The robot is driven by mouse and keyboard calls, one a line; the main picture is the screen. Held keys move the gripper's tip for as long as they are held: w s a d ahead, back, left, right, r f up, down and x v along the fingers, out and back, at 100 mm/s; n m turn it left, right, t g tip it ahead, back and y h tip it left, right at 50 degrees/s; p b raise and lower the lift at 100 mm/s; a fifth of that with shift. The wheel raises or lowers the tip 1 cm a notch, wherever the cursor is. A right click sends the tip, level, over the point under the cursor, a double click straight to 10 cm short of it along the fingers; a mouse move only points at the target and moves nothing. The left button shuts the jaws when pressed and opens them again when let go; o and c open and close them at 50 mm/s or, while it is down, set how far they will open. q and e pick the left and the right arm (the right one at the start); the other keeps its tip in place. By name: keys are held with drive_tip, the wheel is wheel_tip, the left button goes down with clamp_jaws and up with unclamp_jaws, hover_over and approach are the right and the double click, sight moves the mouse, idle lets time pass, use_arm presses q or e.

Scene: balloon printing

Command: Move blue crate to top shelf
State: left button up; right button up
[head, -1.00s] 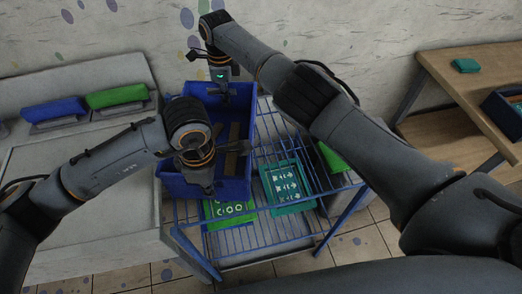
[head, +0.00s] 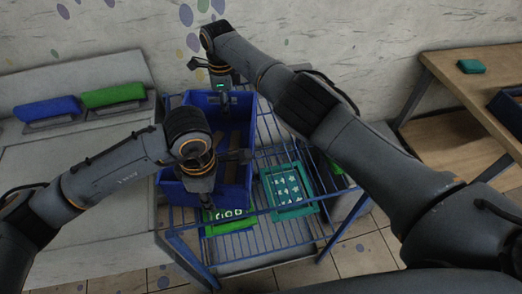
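The blue crate (head: 172,186) is an open-topped box standing upright at the left part of a blue wire rack (head: 262,228). Brown strips show inside it. My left gripper (head: 207,205) points down at the crate's near side and covers part of that wall. My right gripper (head: 224,106) points down at the crate's far rim. Both fingertip areas are small and dark, so whether either gripper is closed on the rim cannot be told. Whether the crate touches the rack's wires is also hidden.
A teal frame with white symbols (head: 288,188) and a green printed sheet (head: 229,216) lie at the rack. A grey bench at left holds a blue item (head: 47,108) and a green item (head: 113,96). A wooden table (head: 460,75) with a small teal box stands at right.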

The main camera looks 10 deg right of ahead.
use_arm(q)
drive_tip(key=shift+r, duration=0.1)
wheel_tip(320, 180, up, 12)
drive_tip(key=shift+f, duration=0.2)
drive_tip(key=shift+r, duration=0.1)
use_arm(e)
drive_tip(key=shift+r, duration=0.3)
wheel_tip(320, 180, up, 11)
drive_tip(key=shift+r, duration=0.2)
idle(0.4)
